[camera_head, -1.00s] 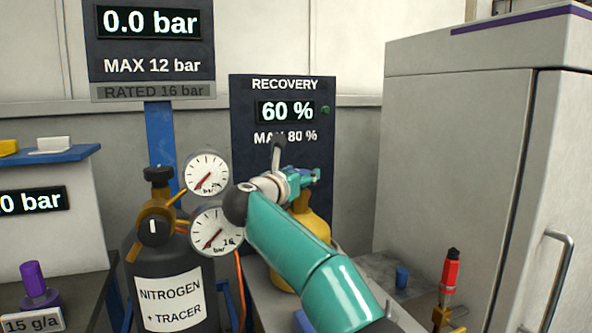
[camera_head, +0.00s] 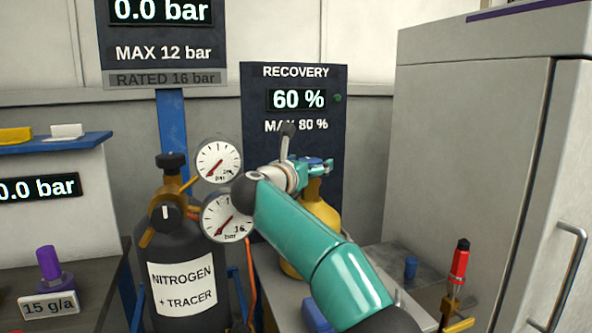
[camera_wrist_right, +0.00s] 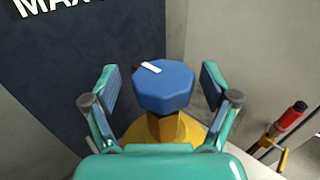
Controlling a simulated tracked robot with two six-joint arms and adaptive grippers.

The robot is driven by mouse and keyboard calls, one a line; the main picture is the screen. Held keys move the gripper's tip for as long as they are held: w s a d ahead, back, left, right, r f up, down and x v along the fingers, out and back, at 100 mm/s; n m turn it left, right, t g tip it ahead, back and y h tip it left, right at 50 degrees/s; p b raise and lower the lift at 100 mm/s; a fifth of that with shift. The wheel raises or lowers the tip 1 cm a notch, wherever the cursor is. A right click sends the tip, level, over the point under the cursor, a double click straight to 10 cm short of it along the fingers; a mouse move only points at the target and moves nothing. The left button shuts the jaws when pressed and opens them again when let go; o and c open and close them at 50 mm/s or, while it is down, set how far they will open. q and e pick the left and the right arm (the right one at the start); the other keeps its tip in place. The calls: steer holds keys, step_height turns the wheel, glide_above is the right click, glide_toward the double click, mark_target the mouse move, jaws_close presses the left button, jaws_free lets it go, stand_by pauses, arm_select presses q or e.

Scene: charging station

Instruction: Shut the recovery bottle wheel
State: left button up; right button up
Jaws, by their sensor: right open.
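The recovery bottle (camera_head: 325,213) is yellow and stands behind my right arm in the head view, partly hidden by it. Its blue eight-sided wheel (camera_wrist_right: 164,86) with a white mark on top shows in the right wrist view, above a brass-coloured valve stem on the yellow bottle (camera_wrist_right: 135,132). My right gripper (camera_wrist_right: 161,95) is open, with one finger on each side of the wheel and a visible gap on both sides. In the head view the right gripper (camera_head: 318,164) is at the bottle's top, and the wheel is hard to tell apart from it. My left gripper is not in view.
The recovery panel (camera_head: 294,100) behind reads 60 %, MAX 80 %. A black nitrogen cylinder (camera_head: 181,283) with two gauges stands to the left. A grey cabinet (camera_head: 465,150) stands to the right. A red-handled tool (camera_head: 459,264) stands at the bench's right.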

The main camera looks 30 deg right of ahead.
steer(key=v, duration=1.1)
steer(key=shift+a, duration=0.4)
steer(key=shift+s, duration=0.15)
